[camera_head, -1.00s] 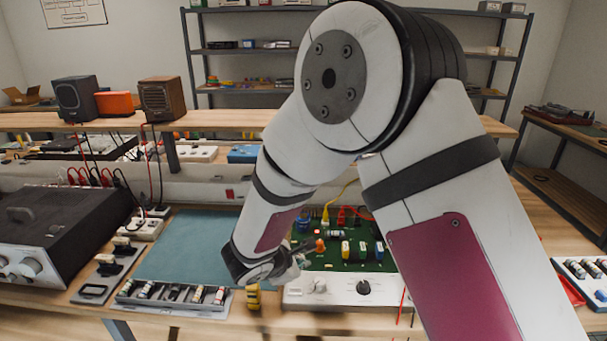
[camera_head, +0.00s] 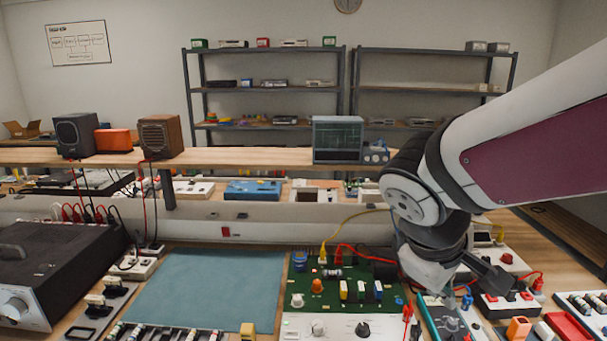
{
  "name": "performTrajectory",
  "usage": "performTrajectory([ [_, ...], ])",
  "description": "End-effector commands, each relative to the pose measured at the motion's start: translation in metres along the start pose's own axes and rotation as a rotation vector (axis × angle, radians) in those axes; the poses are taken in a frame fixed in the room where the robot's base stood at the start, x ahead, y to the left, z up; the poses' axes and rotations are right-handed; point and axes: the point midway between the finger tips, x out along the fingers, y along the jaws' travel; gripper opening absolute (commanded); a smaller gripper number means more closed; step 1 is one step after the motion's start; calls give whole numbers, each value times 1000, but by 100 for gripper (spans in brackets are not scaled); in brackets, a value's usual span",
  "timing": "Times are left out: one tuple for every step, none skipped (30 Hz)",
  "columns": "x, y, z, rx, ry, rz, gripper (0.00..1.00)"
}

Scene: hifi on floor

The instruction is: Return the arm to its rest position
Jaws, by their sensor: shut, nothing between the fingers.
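My arm comes in from the right edge, with its wrist bent down over the right part of the bench. My gripper (camera_head: 497,281) is dark, at the end of the wrist, above the items right of the green circuit board. It is shut and holds nothing. The wrist hides part of the bench and what lies behind it.
A green circuit board (camera_head: 328,287) stands beside a teal mat (camera_head: 207,289). A black amplifier (camera_head: 58,268) is at the left. An oscilloscope (camera_head: 338,138) stands on the raised shelf (camera_head: 240,157). Red and yellow leads cross near my wrist. The mat's middle is clear.

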Motion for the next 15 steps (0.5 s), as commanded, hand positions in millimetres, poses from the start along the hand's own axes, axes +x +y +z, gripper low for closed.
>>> performTrajectory([
  [-7, 0, 13, 64, 12, -22, 0],
  [-11, -1, 20, 100, 18, -39, 0],
  [-16, -3, 29, 147, 26, -61, 0],
  [-19, -5, 35, 183, 34, -77, 0],
  [-23, -7, 41, 218, 43, -94, 0],
  [-28, -10, 48, 264, 54, -117, 0],
  [-31, -13, 54, 299, 64, -135, 0],
  [-34, -15, 59, 332, 74, -152, 0],
  [-39, -19, 65, 376, 88, -176, 0],
  [-42, -22, 70, 408, 100, -194, 0],
  [-46, -26, 73, 439, 112, -211, 0],
  [-50, -30, 78, 478, 127, -234, 0],
  [-53, -33, 81, 505, 138, -249, 0],
  [-56, -35, 84, 530, 150, -264, 0],
  [-59, -39, 86, 560, 164, -282, 0],
])
